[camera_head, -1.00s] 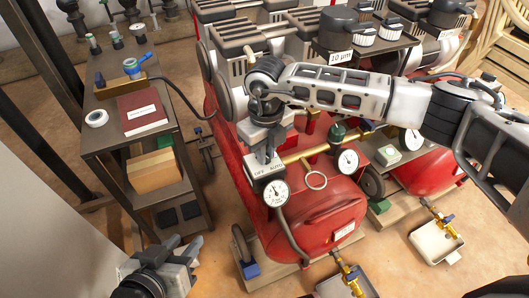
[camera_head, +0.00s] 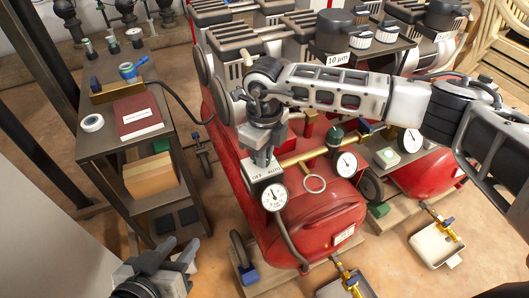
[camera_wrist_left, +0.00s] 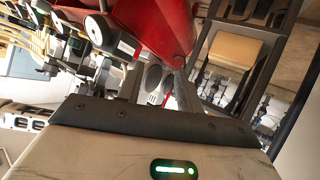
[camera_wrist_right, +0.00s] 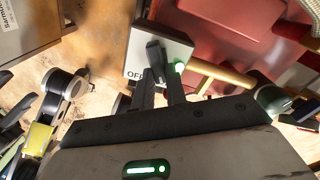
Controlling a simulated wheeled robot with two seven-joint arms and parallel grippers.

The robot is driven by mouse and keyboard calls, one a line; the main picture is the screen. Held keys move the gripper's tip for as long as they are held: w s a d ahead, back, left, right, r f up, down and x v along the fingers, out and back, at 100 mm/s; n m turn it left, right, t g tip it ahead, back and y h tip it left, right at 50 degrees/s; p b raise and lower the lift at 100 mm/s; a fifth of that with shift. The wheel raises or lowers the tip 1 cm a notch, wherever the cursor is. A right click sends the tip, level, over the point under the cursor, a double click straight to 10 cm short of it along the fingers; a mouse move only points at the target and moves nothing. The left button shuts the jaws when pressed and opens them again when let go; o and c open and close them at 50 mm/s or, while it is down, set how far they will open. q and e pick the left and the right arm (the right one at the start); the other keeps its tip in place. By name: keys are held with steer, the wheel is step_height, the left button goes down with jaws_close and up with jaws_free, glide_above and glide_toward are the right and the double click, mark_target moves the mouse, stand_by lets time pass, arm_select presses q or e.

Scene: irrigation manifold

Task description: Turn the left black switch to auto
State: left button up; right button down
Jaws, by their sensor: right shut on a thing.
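The left black switch (camera_wrist_right: 154,56) sits on a pale box (camera_wrist_right: 138,42) marked OFF and AUTO, above a red tank. The box also shows in the head view (camera_head: 262,174), with a round gauge below it. My right gripper (camera_head: 263,160) reaches down onto the switch, with its fingers shut around the knob; it also shows in the right wrist view (camera_wrist_right: 160,84). A green spot glows beside the knob. The fingers partly cover the knob, so I cannot tell its exact setting. My left gripper (camera_head: 172,256) is open and empty, low at the left, away from the switch.
Red tanks (camera_head: 320,210) fill the middle and right. A dark cart (camera_head: 105,140) with a red book (camera_head: 138,115) and cardboard box (camera_head: 150,177) stands left. Pale trays (camera_head: 436,243) with brass valves lie on the floor. Open floor shows between cart and tanks.

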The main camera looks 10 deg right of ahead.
arm_select(q)
steer(key=shift+f, duration=0.1)
arm_select(e)
steer(key=c, duration=1.4)
jaws_free()
steer(key=shift+c, duration=0.2)
steer(key=shift+r, duration=0.1)
